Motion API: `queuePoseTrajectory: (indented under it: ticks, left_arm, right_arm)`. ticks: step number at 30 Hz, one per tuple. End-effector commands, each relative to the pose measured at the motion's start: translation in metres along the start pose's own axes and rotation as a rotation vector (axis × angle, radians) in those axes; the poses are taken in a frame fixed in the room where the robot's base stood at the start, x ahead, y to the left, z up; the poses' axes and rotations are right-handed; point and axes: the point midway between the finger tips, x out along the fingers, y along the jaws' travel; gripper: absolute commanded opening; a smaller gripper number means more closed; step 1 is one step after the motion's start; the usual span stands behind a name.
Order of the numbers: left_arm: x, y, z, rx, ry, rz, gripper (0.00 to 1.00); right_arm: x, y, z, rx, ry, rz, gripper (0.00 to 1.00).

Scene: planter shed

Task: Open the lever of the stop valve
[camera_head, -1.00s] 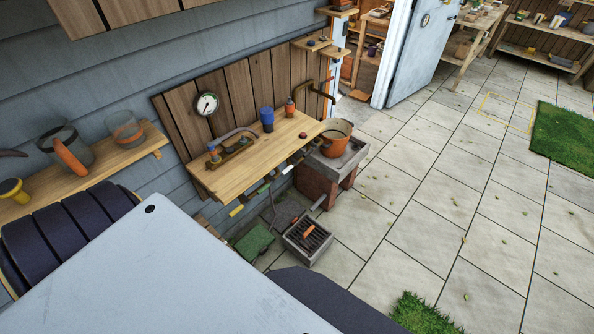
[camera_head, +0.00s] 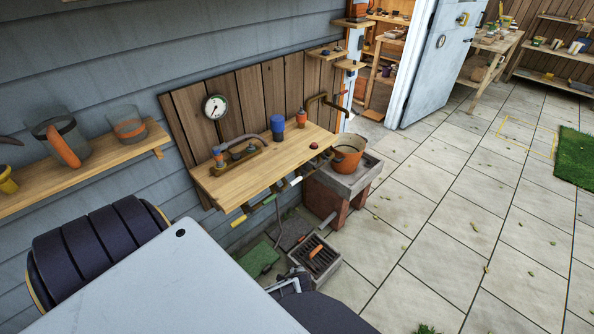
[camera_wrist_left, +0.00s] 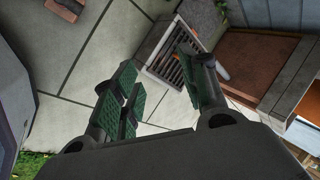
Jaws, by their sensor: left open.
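I cannot pick out the stop valve's lever with certainty. A brass pipe fitting (camera_head: 240,156) with a blue-topped part lies on the wooden bench (camera_head: 225,186), with a grey hose arching over it. A small red handle (camera_head: 342,88) shows by the bent brown tap pipe (camera_head: 322,102) at the bench's far end. My left gripper (camera_head: 288,285) shows partly in the head view, beyond my pale body panel and below the bench. In the left wrist view its green-padded fingers (camera_wrist_left: 165,75) are apart, with nothing between them. My right gripper is not in view.
An orange pot (camera_head: 347,158) stands on the stone sink (camera_head: 340,184) at the bench's right. A floor drain grate (camera_head: 315,258) lies below, also in the left wrist view (camera_wrist_left: 165,66). Several coloured handles hang at the bench's front edge. Paving to the right is open.

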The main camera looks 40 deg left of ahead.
Motion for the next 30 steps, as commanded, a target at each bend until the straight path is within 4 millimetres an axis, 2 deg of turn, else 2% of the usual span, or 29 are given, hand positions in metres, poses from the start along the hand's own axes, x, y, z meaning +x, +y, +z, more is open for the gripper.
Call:
queuePoseTrajectory:
  ticks: [5,14,23,30]
  left_arm:
    - [0.001,-0.037,-0.024,0.028,-0.003,-0.094,0.43]
    - [-0.013,-0.1,-0.056,0.054,-0.022,-0.257,0.43]
    - [-0.04,-0.16,-0.081,0.05,-0.049,-0.425,0.43]
    - [-0.07,-0.205,-0.094,0.022,-0.077,-0.561,0.43]
  right_arm:
    - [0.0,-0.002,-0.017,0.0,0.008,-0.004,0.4]
    - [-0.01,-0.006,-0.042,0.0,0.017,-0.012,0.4]
    - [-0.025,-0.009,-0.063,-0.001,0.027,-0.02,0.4]
    - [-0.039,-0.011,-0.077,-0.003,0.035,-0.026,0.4]
